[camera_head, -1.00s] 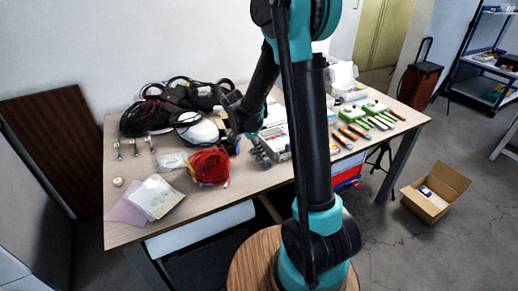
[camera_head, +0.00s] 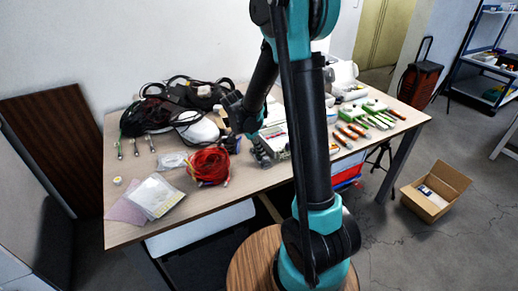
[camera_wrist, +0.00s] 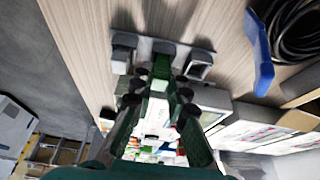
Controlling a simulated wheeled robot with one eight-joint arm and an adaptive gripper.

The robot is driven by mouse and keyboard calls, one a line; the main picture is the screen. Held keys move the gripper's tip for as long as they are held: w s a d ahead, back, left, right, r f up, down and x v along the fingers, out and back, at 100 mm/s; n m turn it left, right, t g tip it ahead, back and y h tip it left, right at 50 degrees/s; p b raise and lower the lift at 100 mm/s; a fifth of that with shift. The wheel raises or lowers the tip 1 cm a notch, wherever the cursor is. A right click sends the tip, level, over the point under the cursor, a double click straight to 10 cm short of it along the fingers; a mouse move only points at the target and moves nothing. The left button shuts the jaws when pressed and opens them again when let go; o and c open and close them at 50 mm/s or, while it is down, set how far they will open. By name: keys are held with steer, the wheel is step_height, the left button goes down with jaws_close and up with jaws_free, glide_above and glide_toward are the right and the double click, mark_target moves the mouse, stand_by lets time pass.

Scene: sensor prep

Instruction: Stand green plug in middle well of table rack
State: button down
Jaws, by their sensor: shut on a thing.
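In the wrist view my gripper (camera_wrist: 158,98) is shut on the green plug (camera_wrist: 160,76), with dark fingertips on both sides of it. The plug's far end meets the middle well (camera_wrist: 164,47) of the table rack (camera_wrist: 145,45). I cannot tell how deep it sits or whether it is only in front of the well. A square well (camera_wrist: 201,65) shows to the right, and another well (camera_wrist: 123,45) to the left. In the head view my gripper (camera_head: 262,154) is low over the table's middle; the plug and rack cannot be made out there.
The wooden table (camera_head: 235,205) is crowded. Red cable (camera_head: 208,165) lies left of my gripper, and black cables (camera_head: 145,115) lie behind. Orange-handled tools (camera_head: 350,132) lie to the right. A blue object (camera_wrist: 259,55) and a black cable coil (camera_wrist: 295,30) are near the rack.

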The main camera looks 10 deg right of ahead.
steer(key=shift+f, duration=0.15)
steer(key=c, duration=1.3)
jaws_free()
steer(key=shift+o, duration=0.2)
steer(key=shift+r, duration=3.5)
